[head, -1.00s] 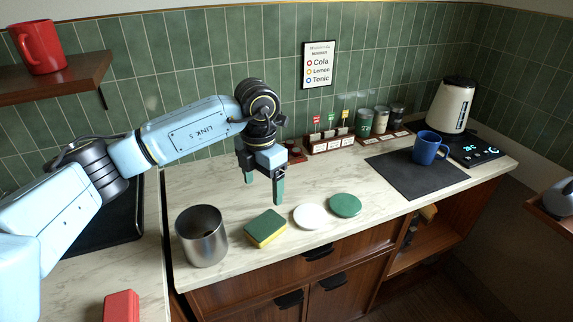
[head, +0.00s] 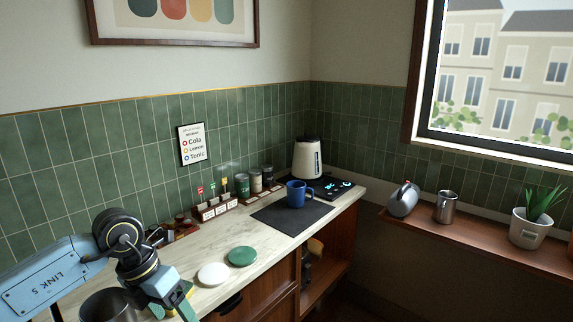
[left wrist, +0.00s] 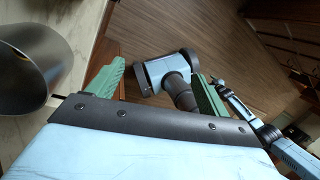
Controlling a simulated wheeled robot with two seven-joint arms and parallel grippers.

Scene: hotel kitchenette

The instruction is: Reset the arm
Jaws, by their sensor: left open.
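My left arm comes in at the lower left of the head view, with my left gripper (head: 172,308) low over the counter beside the steel canister (head: 108,305). The bottom edge cuts off the gripper there. In the left wrist view the two green fingers of this gripper (left wrist: 158,75) stand wide apart with nothing held between them. The steel canister (left wrist: 35,62) is at the left of that view, apart from the fingers. My right gripper cannot be made out in either view.
A white disc (head: 213,274) and green disc (head: 242,256) lie on the counter (head: 205,250). A sponge (head: 180,294) is partly hidden behind my gripper. A blue mug (head: 297,195) stands on a dark mat (head: 290,218), near a kettle (head: 307,157). A shelf (head: 470,236) is at right.

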